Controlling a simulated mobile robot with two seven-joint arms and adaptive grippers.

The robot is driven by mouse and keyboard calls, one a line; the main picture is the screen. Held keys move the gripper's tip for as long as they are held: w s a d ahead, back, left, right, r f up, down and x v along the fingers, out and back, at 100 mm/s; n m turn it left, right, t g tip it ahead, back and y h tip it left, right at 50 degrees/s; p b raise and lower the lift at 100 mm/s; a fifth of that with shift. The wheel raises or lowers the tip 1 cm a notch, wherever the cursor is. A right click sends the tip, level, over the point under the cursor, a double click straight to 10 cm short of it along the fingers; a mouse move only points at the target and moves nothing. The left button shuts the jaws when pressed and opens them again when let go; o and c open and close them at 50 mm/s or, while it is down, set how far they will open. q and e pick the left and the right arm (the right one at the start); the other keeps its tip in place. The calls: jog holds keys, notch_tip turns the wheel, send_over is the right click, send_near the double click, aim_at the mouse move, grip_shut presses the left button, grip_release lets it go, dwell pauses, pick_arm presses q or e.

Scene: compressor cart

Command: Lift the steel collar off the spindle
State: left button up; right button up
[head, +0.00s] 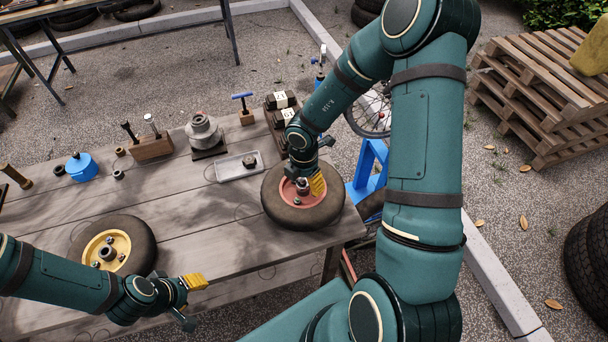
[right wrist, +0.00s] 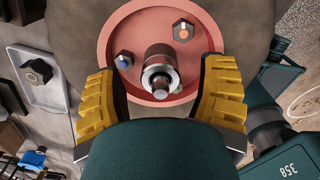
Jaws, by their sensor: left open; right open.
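A wheel with a black tyre and red hub (head: 290,214) lies flat near the right end of the table; its red hub also fills the right wrist view (right wrist: 125,35). A spindle stands at the hub's middle, with a bright steel collar (right wrist: 160,76) showing as a ring around its end. My right gripper (right wrist: 160,95) is open, its yellow-padded fingers either side of the spindle and apart from the collar. In the head view, my right gripper (head: 312,186) partly hides the hub. My left gripper (head: 190,301) is open and empty near the table's front edge.
A yellow-hub wheel (head: 132,238) lies at the front left. A grey tray (head: 228,172) with a dark nut, a stepped grey metal piece (head: 203,130), a wooden block with tools (head: 152,148) and a blue round part (head: 81,168) stand behind. The front middle of the table is clear.

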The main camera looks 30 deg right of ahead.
jog(key=shift+f, duration=0.15)
grip_shut()
dwell(0.4)
